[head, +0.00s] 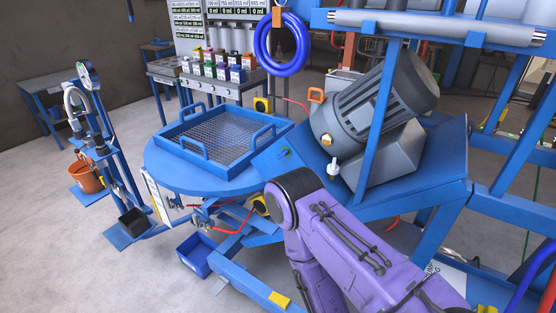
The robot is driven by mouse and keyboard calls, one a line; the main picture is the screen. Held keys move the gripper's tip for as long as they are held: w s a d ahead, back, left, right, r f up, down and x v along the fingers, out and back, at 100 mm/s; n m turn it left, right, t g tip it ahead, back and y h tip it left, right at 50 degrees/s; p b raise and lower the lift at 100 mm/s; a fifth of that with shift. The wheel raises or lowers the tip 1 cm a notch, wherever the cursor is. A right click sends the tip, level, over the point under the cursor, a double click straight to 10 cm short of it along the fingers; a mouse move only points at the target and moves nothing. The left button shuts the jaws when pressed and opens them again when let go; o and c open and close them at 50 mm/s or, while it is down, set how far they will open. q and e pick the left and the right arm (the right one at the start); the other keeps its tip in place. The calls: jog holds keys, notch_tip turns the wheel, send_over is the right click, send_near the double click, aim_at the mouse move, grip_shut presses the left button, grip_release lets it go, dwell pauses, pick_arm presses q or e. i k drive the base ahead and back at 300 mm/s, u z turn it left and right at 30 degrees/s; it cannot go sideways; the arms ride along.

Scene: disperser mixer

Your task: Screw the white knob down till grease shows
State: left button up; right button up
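A small white knob (332,168) stands on the blue sloped frame at the foot of the large grey motor (378,108). It looks upright, with a narrower top. No grease can be made out around it at this size. My purple arm comes in from the lower right and bends just below the knob, apart from it in the picture. Neither of my grippers shows in the head view, so I cannot see what they hold.
A blue mesh tray (222,138) with handles rests on the round blue table (165,172) left of the motor. Blue frame posts stand around the motor. An orange bucket (86,175) and a blue bin (196,256) are at the left and below.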

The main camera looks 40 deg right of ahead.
aim_at(332, 169)
jog(key=u, duration=0.95)
jog(key=k, duration=0.6)
jog(key=z, duration=1)
